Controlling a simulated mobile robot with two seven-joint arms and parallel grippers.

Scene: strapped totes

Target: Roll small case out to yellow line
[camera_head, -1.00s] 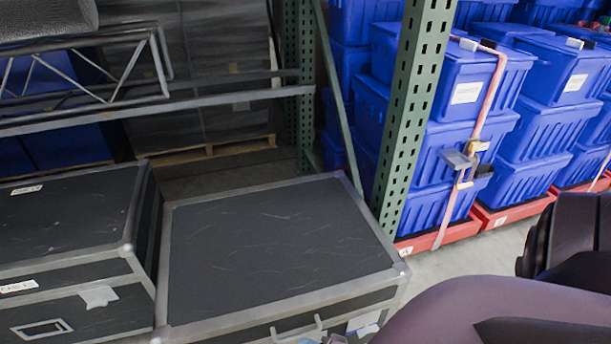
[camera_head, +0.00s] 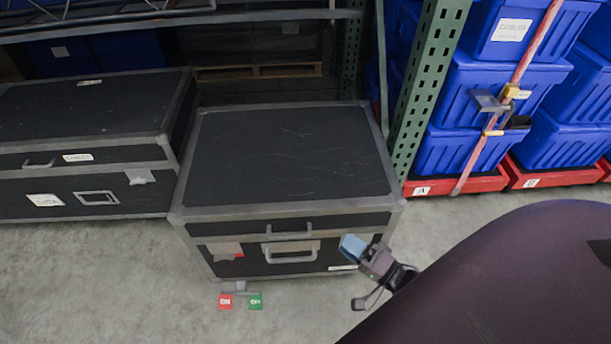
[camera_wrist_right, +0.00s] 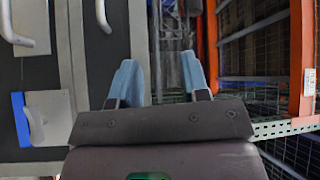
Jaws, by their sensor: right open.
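The small black case (camera_head: 290,160) with grey metal edges stands on the floor at the middle of the head view, front face toward me. Its front carries a handle in a recessed plate (camera_head: 291,251) and another pull handle above it. My right gripper (camera_head: 352,246), with blue fingertips, is in front of the case's right front side, to the right of the handle. In the right wrist view the fingers (camera_wrist_right: 160,80) are spread with nothing between them, and the case front (camera_wrist_right: 100,60) is to their left. My left gripper and a yellow line are not in view.
A larger black case (camera_head: 90,120) stands close on the left. Red and green tags (camera_head: 240,301) on a small pedal sit below the case front. A green rack post (camera_head: 428,90) and strapped blue totes (camera_head: 490,100) on red dollies are at right.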

